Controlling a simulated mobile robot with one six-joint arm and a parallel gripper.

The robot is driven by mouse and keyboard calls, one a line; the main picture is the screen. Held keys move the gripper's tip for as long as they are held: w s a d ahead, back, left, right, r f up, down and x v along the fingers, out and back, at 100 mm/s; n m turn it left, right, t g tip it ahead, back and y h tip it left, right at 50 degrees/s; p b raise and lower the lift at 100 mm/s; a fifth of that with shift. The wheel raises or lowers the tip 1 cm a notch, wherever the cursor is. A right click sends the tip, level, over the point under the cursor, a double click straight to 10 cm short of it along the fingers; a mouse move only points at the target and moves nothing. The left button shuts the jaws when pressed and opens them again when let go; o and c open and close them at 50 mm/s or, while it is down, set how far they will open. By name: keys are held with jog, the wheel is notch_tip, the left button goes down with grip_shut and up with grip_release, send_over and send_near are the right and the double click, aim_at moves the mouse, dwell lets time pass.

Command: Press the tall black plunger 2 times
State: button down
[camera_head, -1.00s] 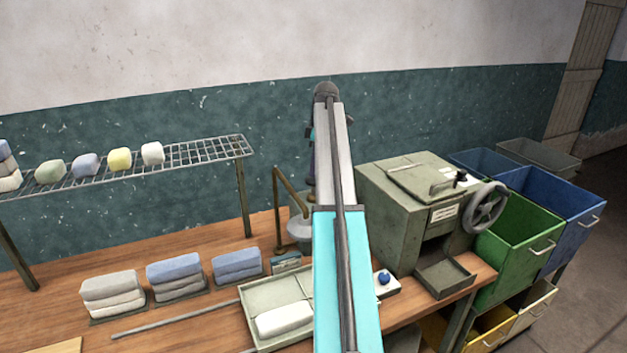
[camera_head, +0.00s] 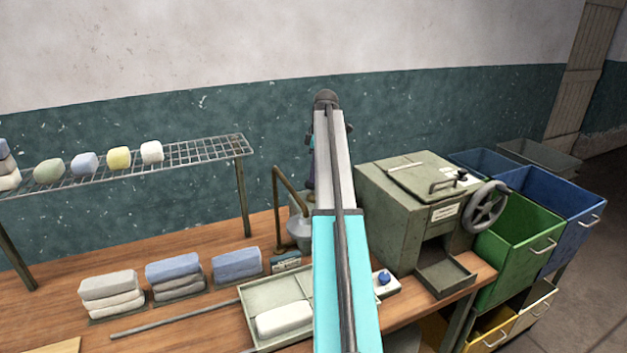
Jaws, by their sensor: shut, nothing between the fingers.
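My arm (camera_head: 340,230) rises through the middle of the view, and its links hide what stands behind them. My gripper does not show; it is hidden behind the arm. No tall black plunger can be clearly made out. A dark, narrow upright shape (camera_head: 310,168) peeks out at the arm's left edge, above a metal vessel (camera_head: 299,231) with a bent brass pipe (camera_head: 277,190). I cannot tell whether that shape is the plunger or part of my arm.
Folded cloth stacks (camera_head: 173,277) and a tray (camera_head: 262,295) with a white block stand on the wooden bench (camera_head: 195,323). A blue knob on a pale base (camera_head: 386,288) is right of the arm. A green-grey machine (camera_head: 405,205) with a handwheel and coloured bins (camera_head: 520,235) stand further right.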

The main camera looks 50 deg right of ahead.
jog(key=shift+f, duration=0.55)
jog(key=shift+r, duration=0.15)
jog(key=shift+r+p, duration=0.9)
jog(key=shift+r, duration=0.75)
jog(key=shift+f, duration=0.25)
jog(key=shift+f+b, duration=0.5)
jog(key=shift+f, duration=1)
jog(key=shift+r+p, duration=0.95)
jog(key=shift+r, duration=0.8)
